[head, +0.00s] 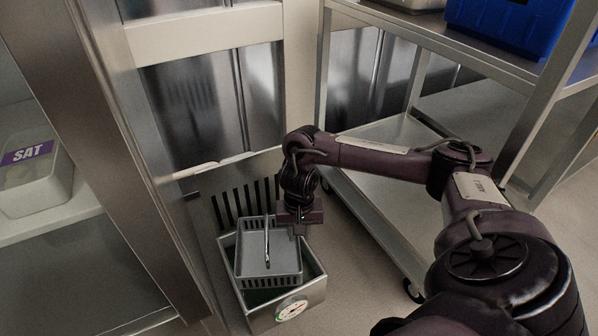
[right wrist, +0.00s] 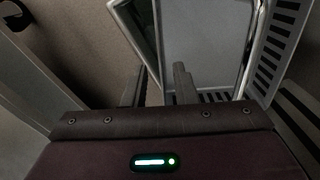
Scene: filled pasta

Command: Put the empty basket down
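The empty basket (head: 268,264) is a grey, shallow, slotted tray with a thin silver handle. In the head view it sits at the open top of a metal box (head: 258,318) with a round dial on its front. I cannot tell whether it rests on the box. My right gripper (head: 299,232) points down at the basket's far right corner. In the right wrist view the fingers (right wrist: 160,85) are apart with a visible gap, close beside the basket (right wrist: 205,45) and the box rim (right wrist: 126,22). Nothing is clearly held. My left gripper is out of view.
A metal shelf unit on the left holds a clear tub labelled SAT (head: 30,180). A wheeled steel rack (head: 385,165) stands on the right, with a blue crate (head: 505,22) on top. A slotted dark panel (head: 240,200) lies behind the basket. Bare floor (head: 350,275) shows right of the box.

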